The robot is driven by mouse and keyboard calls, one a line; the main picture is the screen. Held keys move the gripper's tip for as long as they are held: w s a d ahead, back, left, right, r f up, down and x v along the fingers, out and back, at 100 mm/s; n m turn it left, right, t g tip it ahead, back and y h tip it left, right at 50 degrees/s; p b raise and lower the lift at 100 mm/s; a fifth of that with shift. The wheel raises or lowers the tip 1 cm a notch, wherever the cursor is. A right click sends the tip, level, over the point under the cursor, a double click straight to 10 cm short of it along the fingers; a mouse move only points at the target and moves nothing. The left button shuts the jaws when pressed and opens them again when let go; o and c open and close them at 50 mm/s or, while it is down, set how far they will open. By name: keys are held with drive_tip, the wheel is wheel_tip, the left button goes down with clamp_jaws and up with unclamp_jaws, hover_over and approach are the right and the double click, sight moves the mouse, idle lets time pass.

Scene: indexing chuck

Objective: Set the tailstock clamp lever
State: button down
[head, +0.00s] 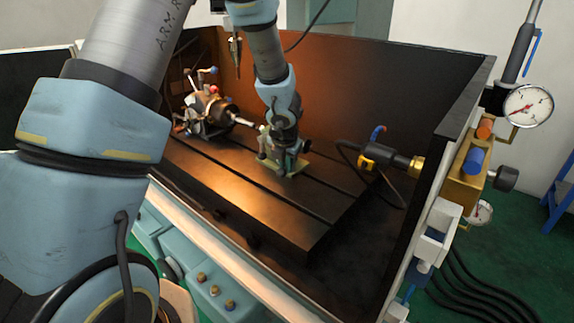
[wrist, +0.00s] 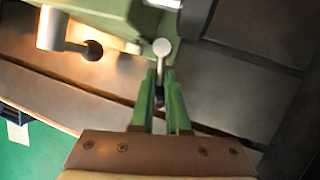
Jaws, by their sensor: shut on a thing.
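The green tailstock (head: 291,168) stands on the slotted table, partly hidden behind my arm in the head view. In the wrist view its green body (wrist: 112,9) fills the top edge. The clamp lever (wrist: 162,48) shows there as a pale round end with a narrow stem running down between the fingers. My gripper (wrist: 161,74), with green fingers, is shut on this lever. In the head view my gripper (head: 286,146) is down at the tailstock, and the lever cannot be made out there.
The indexing chuck (head: 207,108) with coloured knobs stands left of the tailstock. A pale cylinder (wrist: 50,28) and a dark ball knob (wrist: 92,50) lie left of my fingers in the wrist view. A black and yellow tool (head: 380,157) is at the right wall. The front table (head: 250,205) is clear.

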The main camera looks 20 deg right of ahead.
drive_tip(key=shift+a+f, duration=0.2)
drive_tip(key=shift+a, duration=0.2)
drive_tip(key=c, duration=1)
unclamp_jaws()
drive_tip(key=shift+c, duration=0.2)
drive_tip(key=shift+o, duration=0.6)
drive_tip(key=shift+d+r, duration=0.1)
drive_tip(key=shift+d, duration=0.05)
drive_tip(key=shift+r, duration=0.1)
drive_tip(key=shift+r, duration=0.25)
drive_tip(key=p+v, duration=0.4)
drive_tip(key=v, duration=0.6)
drive_tip(key=shift+s, duration=0.15)
